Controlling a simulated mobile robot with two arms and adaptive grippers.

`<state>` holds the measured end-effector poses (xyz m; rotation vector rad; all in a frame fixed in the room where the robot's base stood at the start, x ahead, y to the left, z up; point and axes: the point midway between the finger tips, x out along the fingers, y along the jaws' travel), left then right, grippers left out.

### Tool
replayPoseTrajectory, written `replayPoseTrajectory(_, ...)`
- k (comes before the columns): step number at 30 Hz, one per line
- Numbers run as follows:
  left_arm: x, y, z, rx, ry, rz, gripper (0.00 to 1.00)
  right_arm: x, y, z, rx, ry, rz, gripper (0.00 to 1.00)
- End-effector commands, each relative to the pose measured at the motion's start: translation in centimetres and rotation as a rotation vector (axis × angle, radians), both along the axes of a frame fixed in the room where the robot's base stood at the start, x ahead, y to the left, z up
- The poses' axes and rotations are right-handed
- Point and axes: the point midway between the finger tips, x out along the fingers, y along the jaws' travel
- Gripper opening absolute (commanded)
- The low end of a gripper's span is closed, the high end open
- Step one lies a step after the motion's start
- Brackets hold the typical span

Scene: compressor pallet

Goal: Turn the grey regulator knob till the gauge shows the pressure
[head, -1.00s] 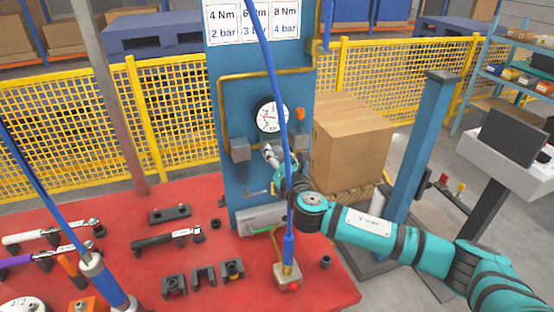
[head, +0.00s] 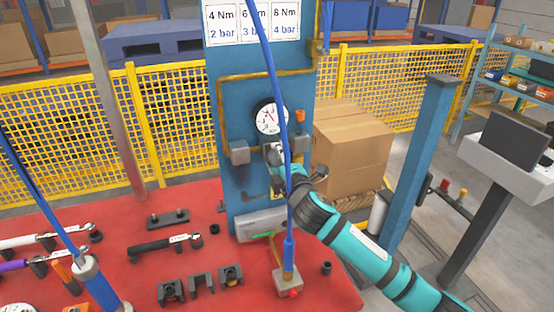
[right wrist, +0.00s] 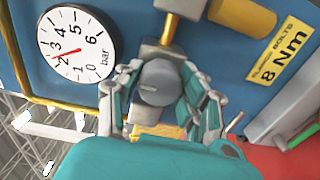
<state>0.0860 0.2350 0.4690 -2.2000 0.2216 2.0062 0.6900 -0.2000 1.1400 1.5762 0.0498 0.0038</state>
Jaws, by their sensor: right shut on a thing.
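The grey regulator knob (right wrist: 158,82) sits below a brass pipe fitting on the blue panel. My right gripper (right wrist: 160,98) has its fingers on both sides of the knob and is shut on it. In the head view the right gripper (head: 276,155) is at the panel just below the gauge, and it mostly hides the knob. The round white gauge (right wrist: 77,45) is marked 0 to 6 bar. Its red needle points between 2 and 3; the exact value is hard to read. The gauge also shows in the head view (head: 271,118). My left gripper is out of view.
The blue panel (head: 230,110) carries cards pairing 4, 6 and 8 Nm with 2, 3 and 4 bar. A yellow label (right wrist: 286,52) reads 8 Nm. A blue hose (head: 281,110) hangs before the panel. The red table (head: 125,285) holds wrenches and black fixtures. A cardboard box (head: 350,150) stands right.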

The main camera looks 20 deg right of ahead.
Motion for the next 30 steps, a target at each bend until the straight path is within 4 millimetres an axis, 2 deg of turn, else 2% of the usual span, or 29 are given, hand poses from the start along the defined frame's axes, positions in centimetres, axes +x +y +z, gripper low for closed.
replayPoseTrajectory(18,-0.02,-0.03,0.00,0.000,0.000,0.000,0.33,-0.03,0.03,-0.28,0.556,0.023,-0.001,0.06)
replayPoseTrajectory(30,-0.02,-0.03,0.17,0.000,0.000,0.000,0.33,-0.02,0.04,-0.33,0.748,0.030,-0.002,0.06)
